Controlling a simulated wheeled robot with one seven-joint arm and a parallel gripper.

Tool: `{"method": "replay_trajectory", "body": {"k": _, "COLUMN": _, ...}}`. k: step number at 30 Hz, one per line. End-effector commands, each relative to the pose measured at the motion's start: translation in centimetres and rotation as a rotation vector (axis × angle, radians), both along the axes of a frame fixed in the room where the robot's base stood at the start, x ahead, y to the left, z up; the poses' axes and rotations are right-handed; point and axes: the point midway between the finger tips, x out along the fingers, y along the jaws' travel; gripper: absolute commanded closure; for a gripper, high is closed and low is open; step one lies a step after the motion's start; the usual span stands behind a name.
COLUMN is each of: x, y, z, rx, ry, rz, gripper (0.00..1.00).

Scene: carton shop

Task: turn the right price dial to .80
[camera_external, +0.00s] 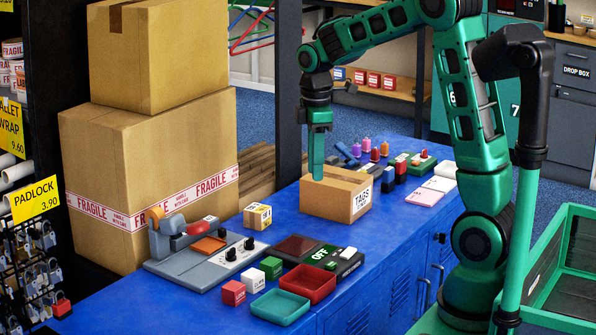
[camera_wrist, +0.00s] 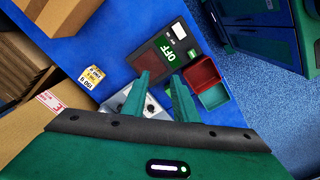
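The right dial (camera_external: 249,243) sits farther back than the left dial (camera_external: 231,254). Their settings are too small to read. In the wrist view the machine (camera_wrist: 122,101) is partly hidden behind my fingers. My gripper (camera_external: 317,176) points down, over or in front of the TAGS box in the outside view, well right of the dials. In the wrist view my gripper (camera_wrist: 160,77) has its fingertips apart with nothing held between them.
The TAGS box (camera_external: 335,205) stands behind the dark OFF unit (camera_external: 322,258). Red (camera_external: 307,284) and teal (camera_external: 280,307) trays and small red, white and green blocks stand in front. Large cartons (camera_external: 140,180) rise at left.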

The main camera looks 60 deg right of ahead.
Motion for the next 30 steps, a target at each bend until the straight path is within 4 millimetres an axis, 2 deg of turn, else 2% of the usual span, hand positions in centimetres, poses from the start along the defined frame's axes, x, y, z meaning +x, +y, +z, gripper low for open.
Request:
{"method": "replay_trajectory", "body": {"k": 1, "x": 2.1, "y": 0.6, "z": -1.0, "rx": -0.002, "ry": 0.006, "rz": 0.086, "gripper": 0.73}}
{"method": "replay_trajectory", "body": {"k": 6, "x": 8.4, "y": 3.2, "z": -3.9, "rx": -0.003, "ry": 0.007, "rz": 0.399, "gripper": 0.73}}
{"method": "replay_trajectory", "body": {"k": 9, "x": 11.2, "y": 4.6, "z": -5.7, "rx": -0.002, "ry": 0.008, "rz": 0.554, "gripper": 0.73}}
{"method": "replay_trajectory", "body": {"k": 12, "x": 13.2, "y": 5.8, "z": -7.0, "rx": 0.000, "ry": 0.007, "rz": 0.672, "gripper": 0.73}}
{"method": "replay_trajectory", "body": {"k": 16, "x": 14.5, "y": 6.6, "z": -8.0, "rx": 0.001, "ry": 0.007, "rz": 0.755, "gripper": 0.73}}
{"method": "replay_trajectory", "body": {"k": 23, "x": 14.8, "y": 6.9, "z": -9.8, "rx": 0.002, "ry": 0.009, "rz": 0.777, "gripper": 0.73}}
{"method": "replay_trajectory", "body": {"k": 30, "x": 14.7, "y": 6.9, "z": -13.9, "rx": 0.003, "ry": 0.010, "rz": 0.775, "gripper": 0.73}}
